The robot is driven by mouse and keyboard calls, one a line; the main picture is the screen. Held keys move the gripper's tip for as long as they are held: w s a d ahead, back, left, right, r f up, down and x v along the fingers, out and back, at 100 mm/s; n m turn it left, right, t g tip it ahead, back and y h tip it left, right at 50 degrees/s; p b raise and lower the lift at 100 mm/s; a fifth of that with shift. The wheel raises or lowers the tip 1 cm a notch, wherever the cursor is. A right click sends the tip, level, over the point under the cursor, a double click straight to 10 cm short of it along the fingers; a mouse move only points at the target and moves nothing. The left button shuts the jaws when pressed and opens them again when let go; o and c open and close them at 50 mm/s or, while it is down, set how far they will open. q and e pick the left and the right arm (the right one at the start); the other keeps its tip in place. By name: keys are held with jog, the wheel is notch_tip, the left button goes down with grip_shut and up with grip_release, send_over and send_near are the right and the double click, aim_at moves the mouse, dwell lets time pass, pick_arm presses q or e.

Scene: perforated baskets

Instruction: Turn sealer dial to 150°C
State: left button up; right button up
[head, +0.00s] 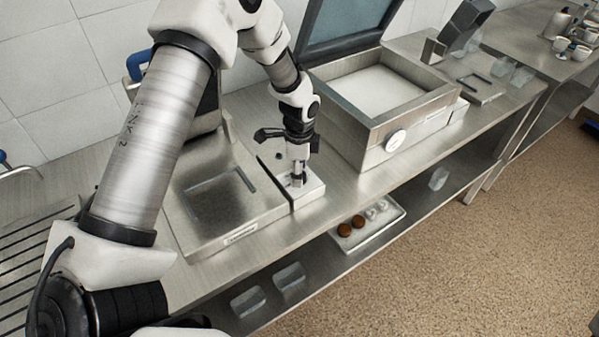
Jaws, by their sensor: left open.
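A steel machine with a recessed square plate (218,198) stands on the counter at left. A narrow pale control panel (313,189) runs along its right side. My left gripper (297,181) points down at this panel, with its open fingers around or just above a small dark knob-like part. The fingers hide most of that part, so I cannot tell whether they touch it, and no temperature marks are readable. My right gripper is not in view.
A lower shelf holds a tray (372,232) with brown round items and clear containers (248,301). A metal device (467,85) stands farther right, with clear containers beside it. A narrow counter strip is bare between the two machines.

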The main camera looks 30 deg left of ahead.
pick_arm(q)
notch_tip(320, 180, up, 11)
dwell(0.3)
jog(key=shift+d, duration=0.1)
